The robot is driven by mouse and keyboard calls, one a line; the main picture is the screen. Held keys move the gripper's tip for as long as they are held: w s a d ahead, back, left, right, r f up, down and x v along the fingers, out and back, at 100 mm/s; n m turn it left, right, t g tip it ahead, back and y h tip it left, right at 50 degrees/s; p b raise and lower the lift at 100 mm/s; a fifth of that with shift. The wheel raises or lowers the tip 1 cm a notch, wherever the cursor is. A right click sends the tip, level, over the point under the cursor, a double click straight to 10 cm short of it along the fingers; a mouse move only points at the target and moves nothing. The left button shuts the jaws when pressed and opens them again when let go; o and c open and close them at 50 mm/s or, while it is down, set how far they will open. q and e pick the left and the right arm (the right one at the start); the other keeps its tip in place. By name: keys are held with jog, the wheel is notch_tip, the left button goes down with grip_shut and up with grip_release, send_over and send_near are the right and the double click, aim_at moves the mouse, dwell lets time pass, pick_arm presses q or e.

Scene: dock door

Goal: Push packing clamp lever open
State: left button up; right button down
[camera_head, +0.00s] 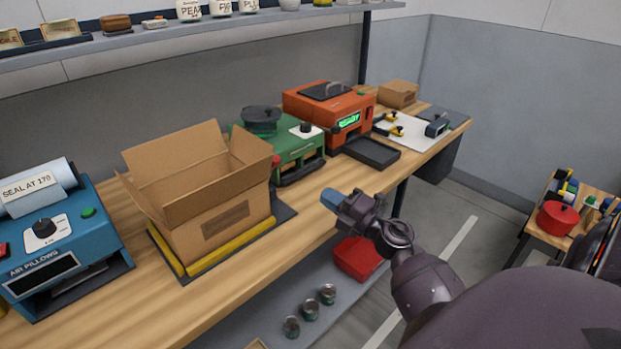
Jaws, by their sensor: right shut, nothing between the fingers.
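A white board (410,133) lies at the far right end of the wooden bench. Small black and yellow clamp-like parts (393,120) sit on its left side, and a dark grey block-like fixture (436,128) sits on its right. They are too small to tell which is the packing clamp lever or how it stands. My right gripper (331,199) is shut and empty, with a blue tip. It is over the bench's front edge, nearer to me than the board and apart from it. My left gripper is not in view.
On the bench (312,212) are a blue air-pillow machine (60,245), an open cardboard box (205,190), a green machine (290,150) and an orange machine (320,108) with a dark tray (370,151). A closed carton (398,94) stands behind. Bare bench lies beside my gripper.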

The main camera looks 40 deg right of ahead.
send_near(276, 156)
jog(key=w, duration=0.1)
jog(key=w+a, duration=0.1)
jog(key=w, duration=0.3)
jog(key=shift+a+f+p, duration=0.25)
jog(key=shift+p, duration=0.15)
jog(key=shift+w+a+r, duration=0.1)
jog(key=shift+w+a, duration=0.05)
jog(key=shift+w, duration=0.45)
jog(key=shift+w+r, duration=0.1)
jog(key=shift+r, duration=0.1)
jog(key=w+r+p, duration=0.2)
jog(key=w+p, duration=0.1)
jog(key=shift+w+a+r, duration=0.1)
jog(key=shift+a+r, duration=0.05)
jog(key=shift+r, duration=0.05)
jog(key=shift+w, duration=0.35)
